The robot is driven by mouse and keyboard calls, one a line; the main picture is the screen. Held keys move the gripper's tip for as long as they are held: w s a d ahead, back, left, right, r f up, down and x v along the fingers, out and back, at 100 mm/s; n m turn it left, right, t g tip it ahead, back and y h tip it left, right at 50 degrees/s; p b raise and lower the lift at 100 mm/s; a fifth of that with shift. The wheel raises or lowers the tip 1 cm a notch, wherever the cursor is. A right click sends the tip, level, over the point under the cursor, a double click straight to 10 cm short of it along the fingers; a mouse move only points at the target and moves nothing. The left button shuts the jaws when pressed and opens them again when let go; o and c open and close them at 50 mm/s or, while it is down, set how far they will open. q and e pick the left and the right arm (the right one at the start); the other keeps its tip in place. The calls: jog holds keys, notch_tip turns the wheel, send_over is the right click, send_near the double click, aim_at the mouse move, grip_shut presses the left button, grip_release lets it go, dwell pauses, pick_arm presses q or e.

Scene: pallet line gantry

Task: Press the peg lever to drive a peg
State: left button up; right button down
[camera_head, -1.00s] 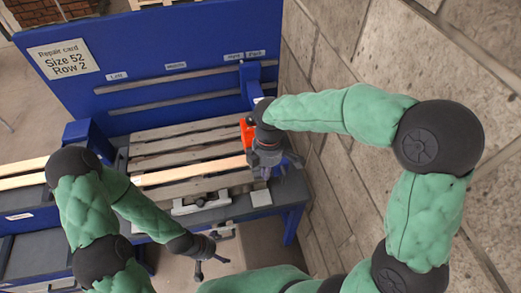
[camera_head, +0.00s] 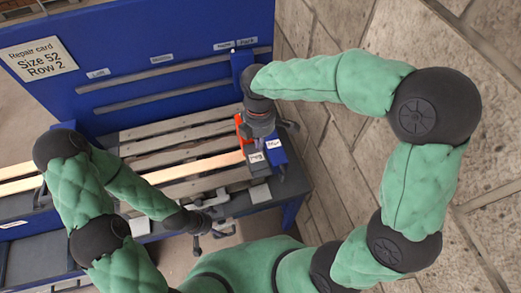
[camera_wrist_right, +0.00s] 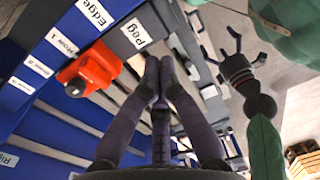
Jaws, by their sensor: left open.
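The white "Peg" label (camera_wrist_right: 135,33) sits next to the "Edge" label (camera_wrist_right: 95,12) in the right wrist view. A red-orange part (camera_wrist_right: 90,72) lies beside them, left of my fingers; it also shows in the head view (camera_head: 241,130). I cannot tell which part is the peg lever. My right gripper (camera_wrist_right: 160,66) has its fingertips close together near the "Peg" label, with nothing visible between them. In the head view it is over the bench's right end, its fingers mostly hidden. My left gripper (camera_head: 205,238) is open and empty in front of the bench.
A slatted wooden pallet (camera_head: 175,143) lies on the bench, with a lighter board across it. A blue back panel (camera_head: 130,50) carries the card "Size 52 Row 2".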

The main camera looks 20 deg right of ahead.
aim_at(261, 169)
jog(key=f, duration=0.8)
jog(key=s+f, duration=0.1)
jog(key=f, duration=0.3)
jog(key=shift+f+b, duration=0.3)
jog(key=shift+f, duration=0.1)
jog(key=shift+w, duration=0.1)
